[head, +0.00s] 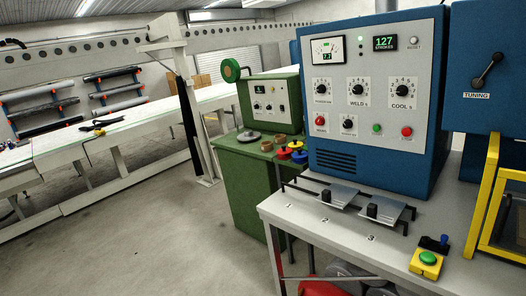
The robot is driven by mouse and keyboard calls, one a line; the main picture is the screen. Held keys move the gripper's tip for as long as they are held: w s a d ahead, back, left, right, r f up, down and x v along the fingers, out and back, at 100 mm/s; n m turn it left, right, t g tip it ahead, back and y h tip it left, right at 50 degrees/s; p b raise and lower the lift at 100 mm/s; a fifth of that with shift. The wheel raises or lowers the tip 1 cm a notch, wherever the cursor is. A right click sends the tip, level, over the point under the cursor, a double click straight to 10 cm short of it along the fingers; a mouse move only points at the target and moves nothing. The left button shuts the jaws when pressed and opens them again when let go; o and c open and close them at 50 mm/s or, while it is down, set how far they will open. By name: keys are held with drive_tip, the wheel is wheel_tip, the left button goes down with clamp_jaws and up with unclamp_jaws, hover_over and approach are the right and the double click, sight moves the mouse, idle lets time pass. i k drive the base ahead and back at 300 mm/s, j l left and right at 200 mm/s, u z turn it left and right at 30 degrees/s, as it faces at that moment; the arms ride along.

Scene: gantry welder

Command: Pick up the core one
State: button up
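My gripper does not show in the head view. No thing here carries a readable mark as core one. On top of the green cabinet (240,200) stand two short brown ring-like pieces, a front one (267,146) and a back one (280,139), which may be cores. A flat grey disc (249,137) lies to their left. To their right sit small spool-like pieces with red, yellow and blue parts (291,151). Nothing is seen holding any of them.
A grey bench (300,222), marked 1, 2 and 3, bears a blue control box (345,165), two metal plates with black blocks (339,195) and a yellow button box (427,262). A long pale table (60,145) runs at left. Open floor (150,235) lies between.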

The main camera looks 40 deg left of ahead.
sight(267, 146)
drive_tip(key=u, duration=1.3)
